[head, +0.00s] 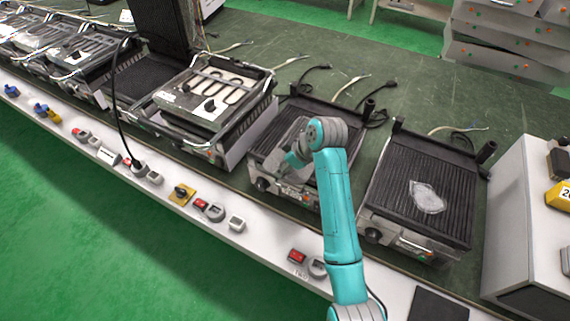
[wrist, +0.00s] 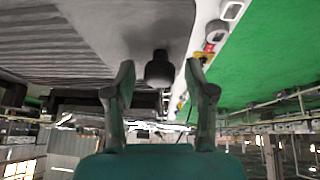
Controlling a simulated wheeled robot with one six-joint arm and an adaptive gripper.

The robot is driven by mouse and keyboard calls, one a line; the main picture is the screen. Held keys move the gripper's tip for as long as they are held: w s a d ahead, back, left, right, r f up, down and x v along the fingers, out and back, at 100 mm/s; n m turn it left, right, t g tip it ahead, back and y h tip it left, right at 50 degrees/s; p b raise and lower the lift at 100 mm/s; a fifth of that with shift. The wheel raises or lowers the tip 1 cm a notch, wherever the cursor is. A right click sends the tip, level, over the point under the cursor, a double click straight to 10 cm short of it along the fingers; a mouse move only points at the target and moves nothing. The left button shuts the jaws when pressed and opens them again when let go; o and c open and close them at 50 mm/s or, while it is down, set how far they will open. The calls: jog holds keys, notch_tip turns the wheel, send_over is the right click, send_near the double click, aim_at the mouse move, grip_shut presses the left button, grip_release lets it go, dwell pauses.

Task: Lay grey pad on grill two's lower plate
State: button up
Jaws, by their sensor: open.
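A pale grey, irregular pad (head: 427,197) lies flat on the ribbed dark lower plate (head: 400,165) of the rightmost open grill in the head view. My gripper (head: 293,158) is low over the front of the neighbouring open grill (head: 345,115) to the left. A grey patch (head: 285,132) beside the gripper there is partly hidden by my arm; I cannot tell whether it is a second pad. In the wrist view my gripper (wrist: 160,75) is open, with a black knob (wrist: 159,68) seen between its fingertips. No number marks which grill is two.
A grill with an exposed heating coil (head: 215,90) stands to the left, with more units beyond. A white casing (head: 525,220) stands at the right. Switches and knobs line the white front ledge (head: 250,240). Cables lie behind the grills on the green bench (head: 400,80).

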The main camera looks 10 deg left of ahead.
jog(key=v, duration=1.2)
jog(key=s+d+f+m+t, duration=0.2)
jog(key=s+d+f+m, duration=0.1)
jog(key=f, duration=0.7)
jog(key=s+d+f+m+t+h, duration=0.1)
jog(key=s+d+f+m+t, duration=0.15)
jog(key=s+d+f, duration=0.45)
jog(key=s+d+f+m+t+h, duration=0.1)
jog(key=s+d+f+m+t, duration=0.2)
jog(key=s+f, duration=0.45)
jog(key=s+d+r+m+t+h, duration=0.1)
jog(key=s+d+r+m, duration=0.15)
jog(key=s, duration=0.55)
jog(key=s+d+r+m+t+h, duration=0.1)
jog(key=s+d+r, duration=0.15)
jog(key=s, duration=0.65)
jog(key=s+d+r+m+t+h, duration=0.1)
jog(key=s+d+r+m+t, duration=0.1)
jog(key=s+r, duration=1)
jog(key=shift+s+d+r, duration=0.2)
jog(key=shift+s+d, duration=0.15)
jog(key=shift+d, duration=0.25)
jog(key=shift+t, duration=0.25)
